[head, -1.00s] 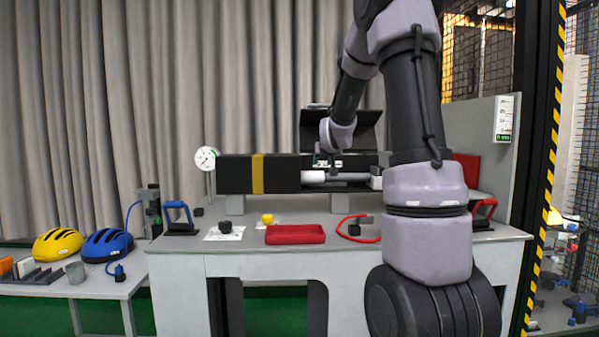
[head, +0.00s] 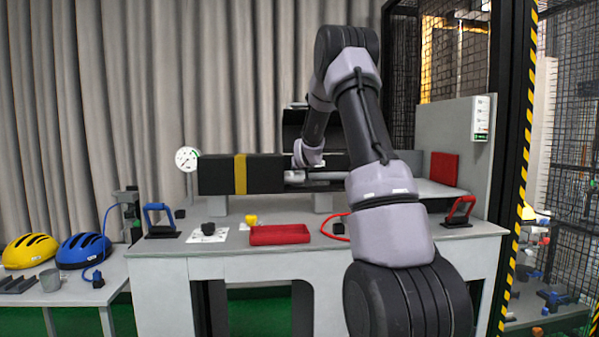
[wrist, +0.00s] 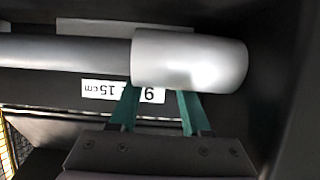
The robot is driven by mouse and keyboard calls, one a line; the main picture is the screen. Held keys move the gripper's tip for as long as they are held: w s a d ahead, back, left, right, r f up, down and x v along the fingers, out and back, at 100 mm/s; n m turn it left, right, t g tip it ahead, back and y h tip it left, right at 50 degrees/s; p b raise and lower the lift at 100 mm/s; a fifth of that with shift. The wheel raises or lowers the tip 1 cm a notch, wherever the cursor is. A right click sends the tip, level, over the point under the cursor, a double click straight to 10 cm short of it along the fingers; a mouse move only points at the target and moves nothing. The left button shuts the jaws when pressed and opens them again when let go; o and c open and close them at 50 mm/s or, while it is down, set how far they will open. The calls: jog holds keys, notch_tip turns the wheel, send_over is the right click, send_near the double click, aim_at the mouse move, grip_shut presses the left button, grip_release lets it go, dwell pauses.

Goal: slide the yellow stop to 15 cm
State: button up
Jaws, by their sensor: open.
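A long black housing (head: 215,175) with a yellow band (head: 240,173) lies across the bench. A grey cylinder on a rod (head: 295,176) shows at its right end. In the wrist view the grey cylinder (wrist: 190,60) and thinner rod (wrist: 70,52) cross the top. A white label (wrist: 100,90) below reads 15 cm upside down, partly covered by a finger. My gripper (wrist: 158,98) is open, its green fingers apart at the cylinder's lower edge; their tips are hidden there. No yellow stop shows in the wrist view.
The bench holds a red tray (head: 280,234), a small yellow piece (head: 251,220), a black knob on a white card (head: 208,230) and a blue handle (head: 158,215). A dial gauge (head: 187,159) stands left of the housing. A striped post (head: 517,170) stands at right.

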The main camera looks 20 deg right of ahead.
jog(key=shift+c, duration=0.3)
grip_shut()
jog(key=shift+d, duration=0.1)
dwell(1.1)
